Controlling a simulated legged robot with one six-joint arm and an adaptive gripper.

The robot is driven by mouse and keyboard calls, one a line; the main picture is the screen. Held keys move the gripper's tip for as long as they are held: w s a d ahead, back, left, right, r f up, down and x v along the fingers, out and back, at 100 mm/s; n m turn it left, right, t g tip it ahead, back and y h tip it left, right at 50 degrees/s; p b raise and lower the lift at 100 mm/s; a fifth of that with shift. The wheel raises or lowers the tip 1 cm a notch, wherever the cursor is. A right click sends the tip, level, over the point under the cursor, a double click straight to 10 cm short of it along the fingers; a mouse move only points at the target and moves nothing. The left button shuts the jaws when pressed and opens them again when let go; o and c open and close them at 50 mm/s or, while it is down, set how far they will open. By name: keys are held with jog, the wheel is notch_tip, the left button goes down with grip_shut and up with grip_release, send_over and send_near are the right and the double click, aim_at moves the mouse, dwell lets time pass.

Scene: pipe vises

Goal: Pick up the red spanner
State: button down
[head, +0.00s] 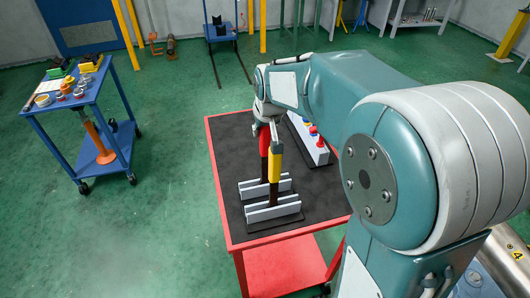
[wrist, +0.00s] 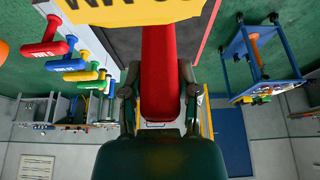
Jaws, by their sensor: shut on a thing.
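The red spanner (head: 264,141) stands upright at the rear grey slotted holder (head: 252,188) on the red table. My gripper (head: 265,122) is at its top end. In the wrist view the red handle (wrist: 160,75) runs between the two fingers of my gripper (wrist: 160,105), which are shut on it. A yellow spanner (head: 274,165) stands upright in the front grey holder (head: 262,212), close in front of the red one. Its yellow handle with dark lettering (wrist: 130,12) crosses the top of the wrist view. Whether the red spanner's lower end is clear of its holder is hard to tell.
The red table (head: 236,246) has a dark mat. A pale block (head: 318,155) with coloured handles stands on its right side; red, yellow, blue and green handles show in the wrist view (wrist: 75,64). A blue trolley (head: 60,108) with small items stands left, across open green floor.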

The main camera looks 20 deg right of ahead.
notch_tip(320, 180, up, 10)
jog(key=shift+r, duration=0.1)
dwell(0.4)
